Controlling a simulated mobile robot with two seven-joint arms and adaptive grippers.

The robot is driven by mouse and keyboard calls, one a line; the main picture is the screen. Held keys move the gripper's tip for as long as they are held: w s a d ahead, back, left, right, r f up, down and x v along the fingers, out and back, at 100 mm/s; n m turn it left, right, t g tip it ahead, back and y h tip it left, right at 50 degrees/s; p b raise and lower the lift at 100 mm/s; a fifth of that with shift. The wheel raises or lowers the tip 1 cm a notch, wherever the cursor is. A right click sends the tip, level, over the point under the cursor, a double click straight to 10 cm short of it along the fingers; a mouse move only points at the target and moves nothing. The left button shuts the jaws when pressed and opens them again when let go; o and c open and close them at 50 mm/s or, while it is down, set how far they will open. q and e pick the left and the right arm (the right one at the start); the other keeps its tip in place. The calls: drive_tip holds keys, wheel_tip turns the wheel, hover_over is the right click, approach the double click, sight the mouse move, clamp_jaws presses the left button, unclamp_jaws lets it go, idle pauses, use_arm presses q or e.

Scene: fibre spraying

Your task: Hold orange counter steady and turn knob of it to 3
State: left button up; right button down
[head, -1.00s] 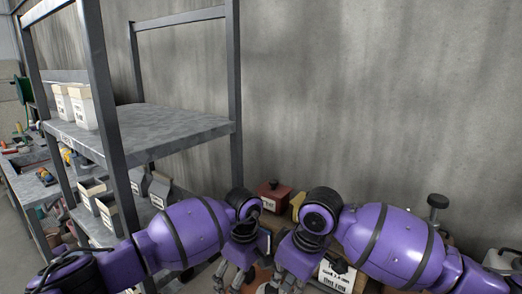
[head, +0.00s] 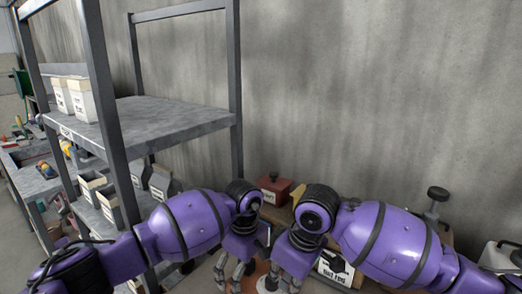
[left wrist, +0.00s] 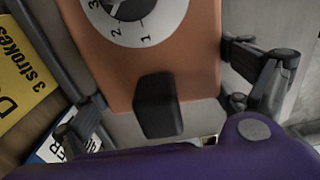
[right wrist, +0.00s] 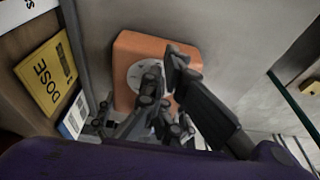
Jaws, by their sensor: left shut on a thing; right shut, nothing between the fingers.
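The orange counter (left wrist: 195,62) fills the middle of the left wrist view. Its white dial (left wrist: 146,36) shows the numerals 1, 2 and 3 around a dark knob (left wrist: 128,6), cut off by the top edge. My left gripper (left wrist: 172,85) has a finger on each side of the counter and is shut on it. In the right wrist view the counter (right wrist: 128,48) stands behind my right gripper (right wrist: 165,75). That gripper is shut and empty, with its fingers in front of the dial (right wrist: 136,72) and hiding the knob. Whether they touch the knob cannot be told.
A yellow DOSE card (right wrist: 50,75) is left of the counter. In the head view, a grey metal shelf (head: 165,125) with white bins (head: 82,98) stands at left.

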drive_tip(key=shift+s+a+r, duration=0.1)
drive_tip(key=shift+s+a, duration=0.05)
drive_tip(key=shift+a, duration=0.2)
idle(0.3)
drive_tip(key=shift+s+d, duration=0.1)
drive_tip(key=shift+s, duration=0.05)
drive_tip(key=shift+s+d, duration=0.15)
drive_tip(key=shift+s, duration=0.05)
drive_tip(key=w+a+v, duration=0.1)
drive_tip(key=v, duration=0.5)
drive_tip(key=shift+a+r, duration=0.15)
drive_tip(key=shift+r, duration=0.15)
drive_tip(key=shift+w, duration=0.1)
drive_tip(key=shift+w+d+f, duration=0.2)
drive_tip(key=shift+w+f, duration=0.2)
drive_tip(key=shift+f, duration=0.65)
drive_tip(key=shift+w+d+f, duration=0.2)
drive_tip(key=shift+w+f, duration=0.2)
drive_tip(key=shift+f, duration=0.65)
drive_tip(key=shift+w+d+f, duration=0.25)
drive_tip(key=shift+w+f, duration=0.15)
drive_tip(key=shift+f, duration=0.65)
